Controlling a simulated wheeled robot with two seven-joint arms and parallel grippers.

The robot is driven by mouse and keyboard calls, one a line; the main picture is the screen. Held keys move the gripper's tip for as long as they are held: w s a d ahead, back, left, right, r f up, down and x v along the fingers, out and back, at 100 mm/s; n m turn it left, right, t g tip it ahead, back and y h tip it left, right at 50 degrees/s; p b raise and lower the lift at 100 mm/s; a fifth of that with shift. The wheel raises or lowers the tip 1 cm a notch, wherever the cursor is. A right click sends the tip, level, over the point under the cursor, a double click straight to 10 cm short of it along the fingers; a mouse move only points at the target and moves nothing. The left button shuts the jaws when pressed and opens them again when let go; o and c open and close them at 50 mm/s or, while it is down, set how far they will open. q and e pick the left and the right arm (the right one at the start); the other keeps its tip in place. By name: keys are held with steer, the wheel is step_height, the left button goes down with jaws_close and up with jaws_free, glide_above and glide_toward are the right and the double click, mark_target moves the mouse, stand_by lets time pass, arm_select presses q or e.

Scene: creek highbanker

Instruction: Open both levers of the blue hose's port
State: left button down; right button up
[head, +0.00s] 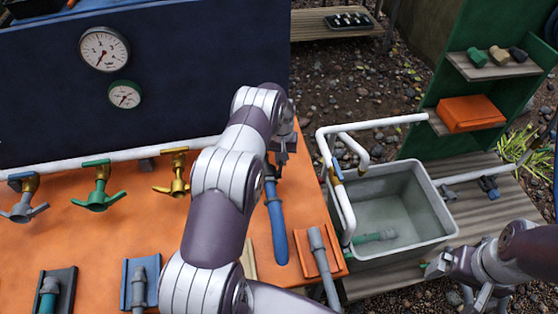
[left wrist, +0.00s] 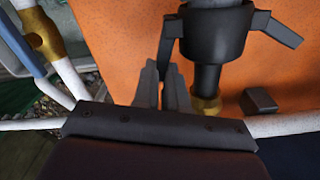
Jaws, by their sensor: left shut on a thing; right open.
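The blue hose (head: 276,225) hangs over the orange panel in the head view, its upper end beside my left gripper (head: 284,150). My arm hides much of its port there. In the left wrist view, the port is a dark grey collar (left wrist: 214,35) above a brass fitting (left wrist: 207,106). One lever (left wrist: 275,28) sticks outward to the right. The other lever (left wrist: 168,50) angles down on the left, its end between the fingers of my left gripper (left wrist: 164,85), which is shut on it. My right gripper (head: 487,298) is open at the lower right, away from the port.
A white pipe loop and a grey tub (head: 400,205) stand right of the panel. Valves with green (head: 97,187) and yellow (head: 173,177) handles line the pipe at left. A grey hose end (head: 318,245) lies on an orange plate near the hose.

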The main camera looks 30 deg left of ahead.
arm_select(q)
steer(key=m+b, duration=0.1)
steer(key=d+m+b, duration=0.1)
steer(key=m, duration=0.1)
steer(key=shift+w+d+f+m, duration=0.1)
steer(key=shift+w+d+m, duration=0.1)
steer(key=shift+d+m, duration=0.1)
steer(key=shift+d+m+b, duration=0.5)
steer(key=shift+m+b, duration=0.2)
steer(key=shift+m, duration=0.5)
steer(key=shift+s+d+m+b, duration=0.15)
steer(key=shift+d+m+b, duration=0.25)
steer(key=shift+m, duration=1)
steer(key=shift+d, duration=0.15)
steer(key=c, duration=1.5)
jaws_free()
steer(key=shift+r, duration=0.2)
steer(key=shift+o, duration=0.2)
